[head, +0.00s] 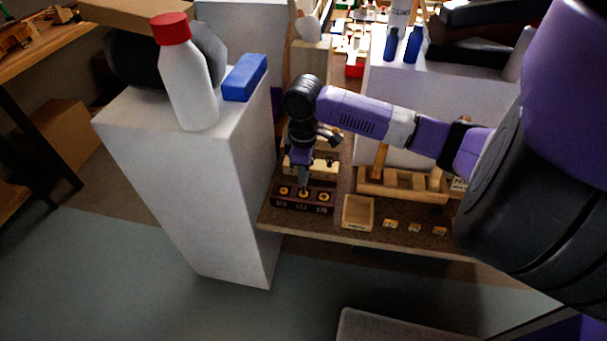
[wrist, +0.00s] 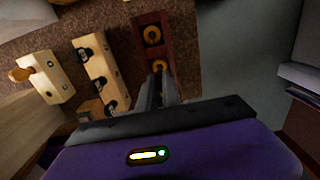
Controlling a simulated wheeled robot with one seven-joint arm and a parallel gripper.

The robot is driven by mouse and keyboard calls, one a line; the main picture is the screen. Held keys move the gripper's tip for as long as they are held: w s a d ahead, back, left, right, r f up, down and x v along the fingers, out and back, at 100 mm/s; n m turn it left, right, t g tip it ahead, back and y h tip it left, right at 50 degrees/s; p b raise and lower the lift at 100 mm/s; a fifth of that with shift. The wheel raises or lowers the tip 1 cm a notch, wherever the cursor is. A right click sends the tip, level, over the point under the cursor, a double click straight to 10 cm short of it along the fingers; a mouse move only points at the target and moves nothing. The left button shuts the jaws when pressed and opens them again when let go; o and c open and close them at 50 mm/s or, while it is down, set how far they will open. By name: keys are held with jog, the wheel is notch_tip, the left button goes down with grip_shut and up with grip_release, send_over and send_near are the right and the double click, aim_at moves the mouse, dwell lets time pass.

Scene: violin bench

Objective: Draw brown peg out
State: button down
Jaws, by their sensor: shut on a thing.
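My gripper (head: 304,188) points down over the middle hole of a dark red-brown block (head: 317,208) on the bench. The block has three holes ringed in yellow along its top. In the wrist view the fingers (wrist: 158,76) come together at the middle ring of this block (wrist: 165,30). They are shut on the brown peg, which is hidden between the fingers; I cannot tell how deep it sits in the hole. The yellow rings on either side show no peg standing in them.
Pale wooden blocks (wrist: 100,70) with dark fittings stand beside the dark block. An empty wooden tray (head: 358,213), small tagged pieces (head: 414,227) and a divided wooden box (head: 400,187) lie to the right. A tall white pedestal (head: 190,190) with a red-capped bottle (head: 190,85) stands left.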

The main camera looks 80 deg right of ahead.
jog(key=shift+r+p, duration=0.3)
jog(key=shift+r, duration=0.1)
notch_tip(320, 180, up, 7)
jog(key=p, duration=0.6)
dwell(0.4)
